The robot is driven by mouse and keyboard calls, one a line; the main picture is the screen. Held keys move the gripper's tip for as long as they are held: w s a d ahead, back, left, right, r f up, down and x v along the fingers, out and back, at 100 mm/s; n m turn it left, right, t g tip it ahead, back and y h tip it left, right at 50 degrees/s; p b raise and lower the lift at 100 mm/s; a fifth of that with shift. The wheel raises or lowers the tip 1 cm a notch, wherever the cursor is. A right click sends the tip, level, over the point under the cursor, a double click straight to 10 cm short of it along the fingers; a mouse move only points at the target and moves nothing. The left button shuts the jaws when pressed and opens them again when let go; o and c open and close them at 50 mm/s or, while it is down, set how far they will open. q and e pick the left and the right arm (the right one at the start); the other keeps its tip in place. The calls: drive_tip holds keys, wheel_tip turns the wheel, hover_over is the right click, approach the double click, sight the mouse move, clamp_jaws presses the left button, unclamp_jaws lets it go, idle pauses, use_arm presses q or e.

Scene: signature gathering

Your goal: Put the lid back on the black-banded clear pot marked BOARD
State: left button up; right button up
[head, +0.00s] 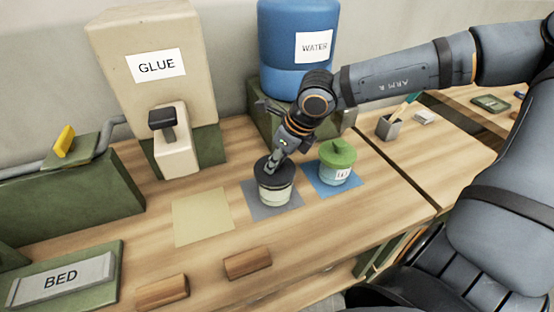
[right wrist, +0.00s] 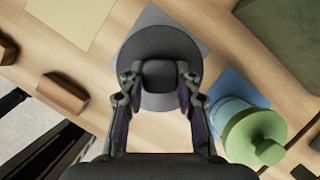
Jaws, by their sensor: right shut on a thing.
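The clear pot (head: 276,193) with a black band stands upright on a grey mat (head: 255,210); I cannot read a BOARD marking on it. The round dark lid (head: 262,170) is over the pot's mouth. Whether it is fully seated I cannot tell. My right gripper (head: 277,158) comes down from above and is shut on the lid's knob. In the right wrist view the two fingers (right wrist: 160,76) flank the square knob, and the lid (right wrist: 160,42) hides the pot below. My left gripper is not in view.
A green-lidded pot (head: 337,167) stands close on the right, on a blue mat (head: 323,188). A pale yellow mat (head: 202,217) lies bare on the left. The GLUE dispenser (head: 150,65) and the WATER tank (head: 283,45) stand behind. Two wooden blocks lie in front.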

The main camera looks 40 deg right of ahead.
drive_tip(key=shift+b, duration=0.4)
idle(0.4)
drive_tip(key=o, duration=1)
drive_tip(key=o, duration=0.5)
drive_tip(key=shift+r+p, duration=2.4)
drive_tip(key=shift+r, duration=1.1)
